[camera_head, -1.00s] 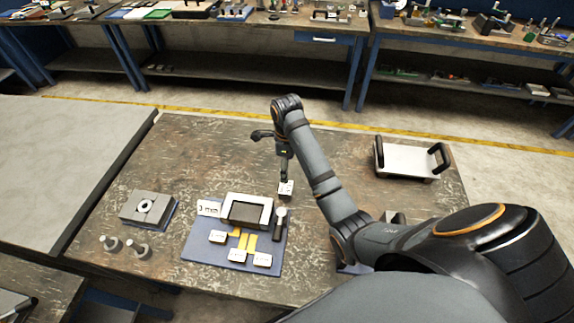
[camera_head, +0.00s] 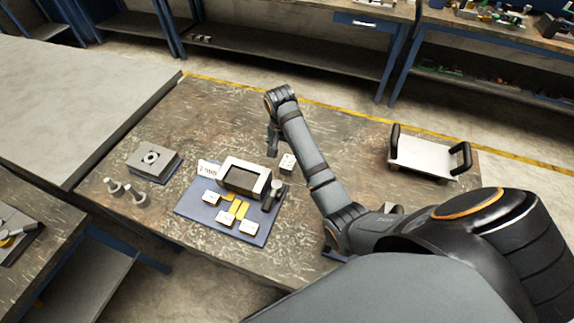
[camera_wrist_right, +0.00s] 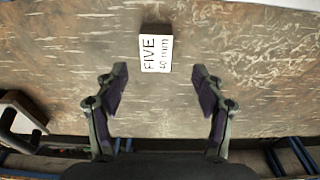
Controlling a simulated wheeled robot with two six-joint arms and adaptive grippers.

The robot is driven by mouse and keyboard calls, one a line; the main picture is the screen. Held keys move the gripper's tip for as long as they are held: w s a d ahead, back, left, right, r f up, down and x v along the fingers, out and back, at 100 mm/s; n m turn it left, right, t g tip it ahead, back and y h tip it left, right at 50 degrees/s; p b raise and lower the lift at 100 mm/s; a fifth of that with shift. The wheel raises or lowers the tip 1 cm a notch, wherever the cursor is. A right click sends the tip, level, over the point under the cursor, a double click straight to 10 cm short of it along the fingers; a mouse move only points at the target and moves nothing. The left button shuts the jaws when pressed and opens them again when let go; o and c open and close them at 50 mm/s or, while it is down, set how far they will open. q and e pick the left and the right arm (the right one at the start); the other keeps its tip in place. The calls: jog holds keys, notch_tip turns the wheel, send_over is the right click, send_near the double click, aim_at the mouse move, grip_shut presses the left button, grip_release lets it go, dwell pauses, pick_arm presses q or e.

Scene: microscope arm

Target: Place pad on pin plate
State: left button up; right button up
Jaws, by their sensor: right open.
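A small white block (camera_head: 287,163) stands on the worn table, right of the blue board. In the right wrist view the block (camera_wrist_right: 156,53) shows a white face reading "FIVE" with smaller text below. I cannot tell for sure if it is the pad. My right gripper (camera_head: 273,148) hangs just left of and behind the block in the head view. In the wrist view the gripper (camera_wrist_right: 159,72) is open and empty, with the block ahead of and between its fingertips. A grey plate with a round ring (camera_head: 152,158) lies on a blue base at left; it may be the pin plate.
Two grey knobbed pins (camera_head: 125,192) stand before the grey plate. A blue board (camera_head: 190,208) bears a grey frame (camera_head: 245,175), white labelled pieces and yellow strips. A white tray with black handles (camera_head: 425,157) stands at right. Bare table lies behind the board.

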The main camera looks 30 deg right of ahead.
aim_at(288, 161)
jog(key=shift+d+f, duration=0.15)
jog(key=shift+f, duration=0.55)
jog(key=shift+d+f, duration=0.1)
jog(key=shift+f, duration=0.5)
jog(key=f, duration=0.1)
jog(key=f+p, duration=0.1)
jog(key=f, duration=0.2)
jog(key=shift+d, duration=0.3)
jog(key=shift+w+f, duration=0.1)
jog(key=shift+f, duration=0.25)
jog(key=shift+d+f, duration=0.1)
jog(key=shift+f, duration=0.05)
jog(key=shift+c, duration=0.3)
grip_shut()
pick_arm(q)
jog(key=shift+s+d+r, duration=0.2)
jog(key=shift+s+r, duration=0.15)
jog(key=shift+s, duration=0.15)
jog(key=shift+s+d+r, duration=0.2)
jog(key=shift+s+r, duration=0.1)
jog(key=shift+s, duration=0.2)
pick_arm(e)
jog(key=shift+w, duration=0.1)
